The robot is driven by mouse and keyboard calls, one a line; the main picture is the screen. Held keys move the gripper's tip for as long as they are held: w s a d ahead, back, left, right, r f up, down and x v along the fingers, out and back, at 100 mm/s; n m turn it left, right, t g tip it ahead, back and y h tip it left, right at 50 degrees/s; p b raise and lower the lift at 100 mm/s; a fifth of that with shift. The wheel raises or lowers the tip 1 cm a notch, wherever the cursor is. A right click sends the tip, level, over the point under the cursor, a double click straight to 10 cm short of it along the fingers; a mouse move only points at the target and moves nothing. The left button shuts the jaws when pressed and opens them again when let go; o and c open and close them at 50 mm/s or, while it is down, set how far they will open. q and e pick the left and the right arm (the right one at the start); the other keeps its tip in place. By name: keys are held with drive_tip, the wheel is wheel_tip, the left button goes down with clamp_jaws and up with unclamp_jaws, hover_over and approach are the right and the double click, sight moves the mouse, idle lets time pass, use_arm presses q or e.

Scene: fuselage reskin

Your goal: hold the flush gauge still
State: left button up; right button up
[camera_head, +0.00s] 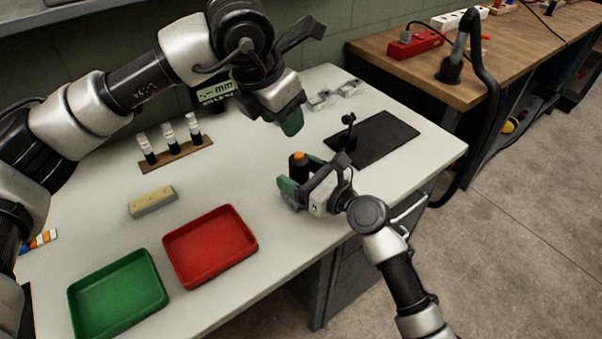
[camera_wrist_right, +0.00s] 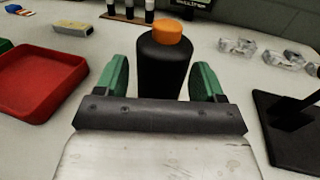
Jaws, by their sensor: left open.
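A black cylinder with an orange cap (camera_head: 298,161), which I take to be the flush gauge, is upright near the bench's front right edge. It also shows in the right wrist view (camera_wrist_right: 164,62). The cylinder's lower part is hidden behind the gripper. My left gripper (camera_head: 292,122) is open above the back of the bench, pointing down. Only part of its green fingers shows.
A red tray (camera_head: 211,271) and a green tray (camera_head: 118,323) lie at the front left. A yellow-topped block (camera_head: 152,202) and a brown rack (camera_head: 176,152) stand behind them. A black mat (camera_head: 390,141) with a small stand is at the right. Clear parts (camera_head: 349,88) lie at the back.

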drive_tip(key=c, duration=0.9)
use_arm(q)
drive_tip(key=shift+c, duration=0.6)
use_arm(e)
drive_tip(key=shift+c, duration=0.7)
use_arm(q)
clamp_jaws()
